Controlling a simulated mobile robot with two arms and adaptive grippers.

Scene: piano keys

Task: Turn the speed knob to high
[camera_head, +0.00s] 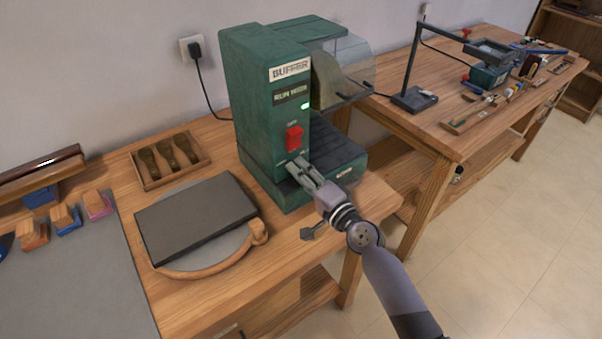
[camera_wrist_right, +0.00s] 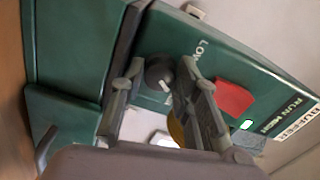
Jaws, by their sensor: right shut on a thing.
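The green buffer machine (camera_head: 262,120) stands on the wooden bench, with a red switch (camera_head: 294,138) and a lit green light on its front panel. The dark round speed knob (camera_wrist_right: 158,70), with a pale pointer mark, shows in the right wrist view near the lettering "LOW". My right gripper (camera_head: 299,169) is at the lower front panel, under the red switch. In the wrist view its two fingers (camera_wrist_right: 160,84) sit on either side of the knob, shut on it. In the head view the fingers hide the knob. My left gripper is out of view.
A dark slab on a round board (camera_head: 262,238) lies left of the machine. A wooden tray (camera_head: 150,180) of tools is behind it. A clear guard (camera_head: 345,70) covers the machine's right side. A second bench with a lamp (camera_head: 414,98) stands right.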

